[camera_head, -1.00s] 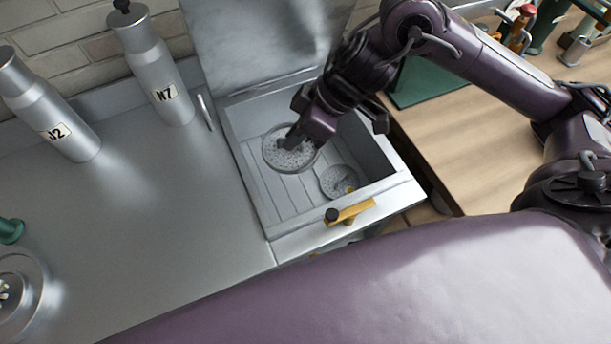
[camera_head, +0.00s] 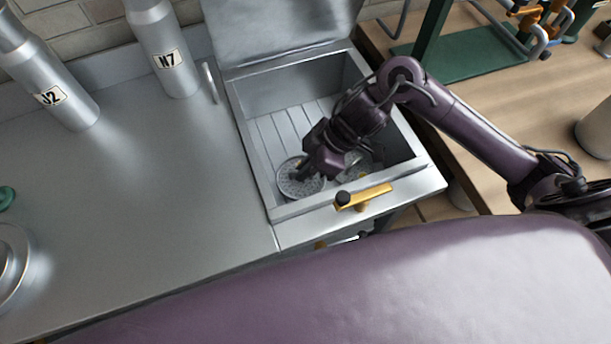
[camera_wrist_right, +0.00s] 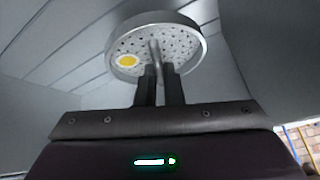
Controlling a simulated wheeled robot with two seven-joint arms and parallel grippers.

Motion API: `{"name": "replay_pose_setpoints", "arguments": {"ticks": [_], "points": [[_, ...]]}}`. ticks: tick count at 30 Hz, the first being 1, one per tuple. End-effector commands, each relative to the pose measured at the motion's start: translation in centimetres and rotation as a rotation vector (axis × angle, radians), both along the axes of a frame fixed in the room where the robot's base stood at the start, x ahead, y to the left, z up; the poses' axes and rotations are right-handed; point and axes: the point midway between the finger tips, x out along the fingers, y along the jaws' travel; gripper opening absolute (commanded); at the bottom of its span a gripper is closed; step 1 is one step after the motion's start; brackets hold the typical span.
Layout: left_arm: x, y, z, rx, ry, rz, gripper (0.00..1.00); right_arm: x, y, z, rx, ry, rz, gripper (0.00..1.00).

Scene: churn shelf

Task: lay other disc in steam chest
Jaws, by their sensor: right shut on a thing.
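The steam chest (camera_head: 236,108) is an open metal box with a slatted floor, and its lid (camera_head: 285,28) stands raised at the back. My right gripper (camera_head: 302,174) is inside the chest, shut on a perforated round disc (camera_head: 292,186) near the front left corner. In the right wrist view the fingers (camera_wrist_right: 160,84) grip a central stem on the disc (camera_wrist_right: 180,45), which has a yellow spot. I cannot tell whether this disc touches the floor. A second disc (camera_head: 357,172) is in the chest to the right, partly hidden by my gripper. My left gripper is not in view.
A brass handle (camera_head: 365,197) is on the chest's front edge. Metal churns marked J2 (camera_head: 75,105) and N7 (camera_head: 170,75) stand on the counter to the left. A wooden table (camera_head: 480,100) with a green stand is at right.

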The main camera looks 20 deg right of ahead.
Motion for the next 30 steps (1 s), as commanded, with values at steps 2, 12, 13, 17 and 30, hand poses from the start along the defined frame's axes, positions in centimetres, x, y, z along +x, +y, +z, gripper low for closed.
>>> {"name": "replay_pose_setpoints", "arguments": {"ticks": [2,12,13,17,30], "points": [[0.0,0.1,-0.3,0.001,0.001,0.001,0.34,-0.2,0.0,-1.4,-0.002,0.007,-0.001,0.00],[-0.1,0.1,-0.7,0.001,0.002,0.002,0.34,0.0,0.0,-4.0,-0.001,0.001,-0.001,0.00],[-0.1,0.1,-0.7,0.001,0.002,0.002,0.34,0.0,0.0,-4.0,-0.001,0.001,-0.001,0.00],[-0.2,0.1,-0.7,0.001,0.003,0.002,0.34,0.0,0.0,-4.0,0.000,0.002,0.000,0.00],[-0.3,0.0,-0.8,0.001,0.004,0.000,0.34,-0.1,0.0,-4.2,-0.001,0.002,0.000,0.29]]}}
